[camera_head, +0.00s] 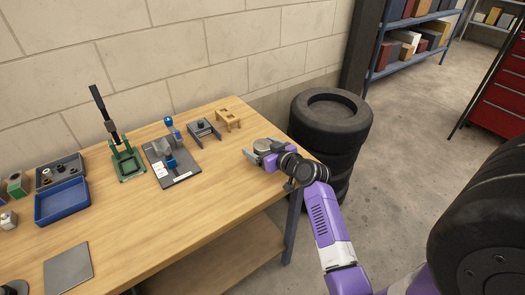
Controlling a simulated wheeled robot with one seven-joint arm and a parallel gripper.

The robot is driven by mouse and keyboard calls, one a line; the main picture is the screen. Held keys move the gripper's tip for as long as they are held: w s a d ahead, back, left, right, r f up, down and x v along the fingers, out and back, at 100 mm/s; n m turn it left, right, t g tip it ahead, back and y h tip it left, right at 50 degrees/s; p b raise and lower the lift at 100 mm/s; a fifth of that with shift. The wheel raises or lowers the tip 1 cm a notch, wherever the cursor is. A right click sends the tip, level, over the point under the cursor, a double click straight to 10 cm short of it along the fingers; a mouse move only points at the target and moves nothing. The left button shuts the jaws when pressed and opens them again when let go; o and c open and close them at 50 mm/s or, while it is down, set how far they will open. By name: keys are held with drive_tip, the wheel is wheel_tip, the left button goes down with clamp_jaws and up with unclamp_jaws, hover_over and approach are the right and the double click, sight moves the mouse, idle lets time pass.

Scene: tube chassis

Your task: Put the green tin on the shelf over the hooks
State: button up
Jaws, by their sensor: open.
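My gripper (262,153) is at the right end of the wooden workbench, low over its top. No thing that I can clearly make out as a green tin is in view. A small greenish block with a round opening (19,184) stands at the bench's far left. No shelf over hooks can be made out.
On the workbench (215,185) stand a green lever press (128,162), a dark plate with blue fittings (172,165), a blue tray (62,202) and a wooden stand (229,117). Stacked tyres (331,118) stand beyond its right end. Blue shelving (408,50) is farther back. The bench's front middle is clear.

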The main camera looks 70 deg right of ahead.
drive_tip(key=shift+x, duration=0.9)
drive_tip(key=shift+s, duration=0.1)
drive_tip(key=shift+c, duration=0.2)
clamp_jaws()
wheel_tip(320, 180, up, 20)
